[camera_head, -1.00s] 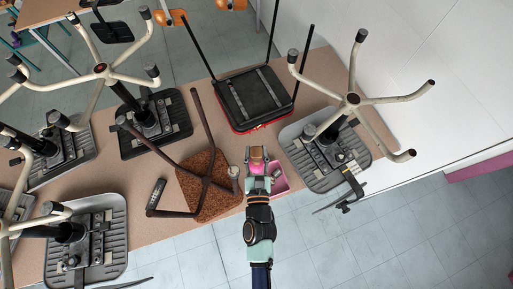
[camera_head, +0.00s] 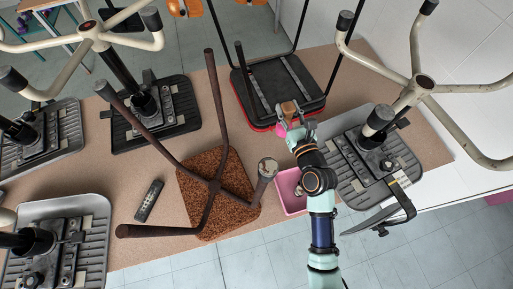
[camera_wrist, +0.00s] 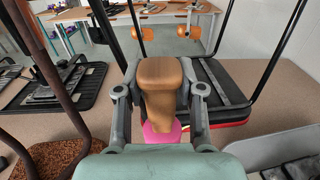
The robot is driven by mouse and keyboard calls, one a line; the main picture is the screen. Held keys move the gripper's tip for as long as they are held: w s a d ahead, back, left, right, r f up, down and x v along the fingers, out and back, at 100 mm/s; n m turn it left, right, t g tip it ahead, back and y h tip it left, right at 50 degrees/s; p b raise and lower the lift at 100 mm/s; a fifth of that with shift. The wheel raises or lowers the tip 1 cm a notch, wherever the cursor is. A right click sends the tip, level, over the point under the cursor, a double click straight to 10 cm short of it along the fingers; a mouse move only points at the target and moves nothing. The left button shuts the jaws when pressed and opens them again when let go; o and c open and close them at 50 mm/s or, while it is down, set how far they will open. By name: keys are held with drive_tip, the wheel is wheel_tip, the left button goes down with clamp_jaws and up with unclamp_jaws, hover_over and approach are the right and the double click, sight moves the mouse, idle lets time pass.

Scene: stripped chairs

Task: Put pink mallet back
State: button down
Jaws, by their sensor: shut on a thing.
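The pink mallet has a tan wooden handle (camera_wrist: 160,85) and a pink part (camera_wrist: 162,132). My gripper (camera_wrist: 160,100) is shut on it, with a finger on each side of the wood. In the head view my gripper (camera_head: 291,118) holds the mallet, and its wooden end (camera_head: 289,108) shows near the front edge of the black seat. The mallet appears to be above the table; its height is hard to tell. A pink tray (camera_head: 291,205) is on the table below my arm, and my arm hides part of it.
Overturned chairs with upward legs crowd the brown table (camera_head: 150,250). A black seat with a red edge (camera_head: 275,85) lies behind my gripper. A grey seat (camera_head: 400,165) is to the right, a cork seat (camera_head: 200,170) to the left. A dark remote (camera_head: 149,200) lies farther left.

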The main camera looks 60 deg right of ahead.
drive_tip(key=shift+f, duration=0.3)
wheel_tip(320, 180, down, 20)
drive_tip(key=b, duration=1.4)
drive_tip(key=shift+r+b, duration=0.2)
drive_tip(key=shift+b, duration=0.1)
drive_tip(key=c, duration=0.7)
unclamp_jaws()
drive_tip(key=v, duration=1.2)
drive_tip(key=shift+r, duration=0.15)
